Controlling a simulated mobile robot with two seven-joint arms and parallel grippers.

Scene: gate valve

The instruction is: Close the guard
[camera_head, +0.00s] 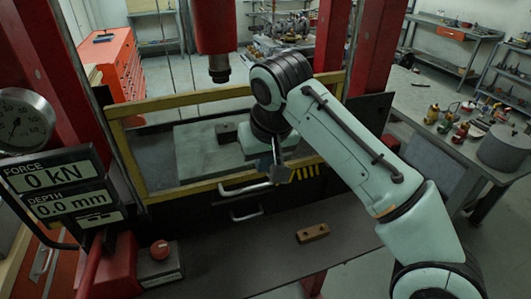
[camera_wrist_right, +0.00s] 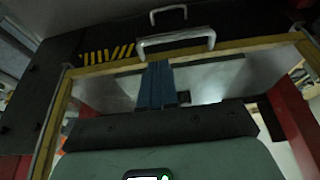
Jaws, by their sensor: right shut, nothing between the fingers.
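The guard (camera_head: 178,191) is a yellow frame around a clear panel, standing across the front of the press. A pale bar handle (camera_head: 243,188) sits on its lower rail. A second, similar handle (camera_head: 247,214) is just below, on the dark front. My right gripper (camera_head: 281,176) is shut and empty, at the right end of the upper handle. In the wrist view its blue fingers (camera_wrist_right: 156,68) point at the guard's handle (camera_wrist_right: 176,39); I cannot tell whether they touch it. The lower handle (camera_wrist_right: 168,11) also shows there. My left gripper is not in view.
The press ram (camera_head: 218,68) hangs behind the guard above a grey bed. A display reads 0 kN and 0.0 mm (camera_head: 62,188), beside a red button (camera_head: 159,249). A wooden block (camera_head: 313,233) lies on the dark front ledge. A bench (camera_head: 470,145) with small items stands right.

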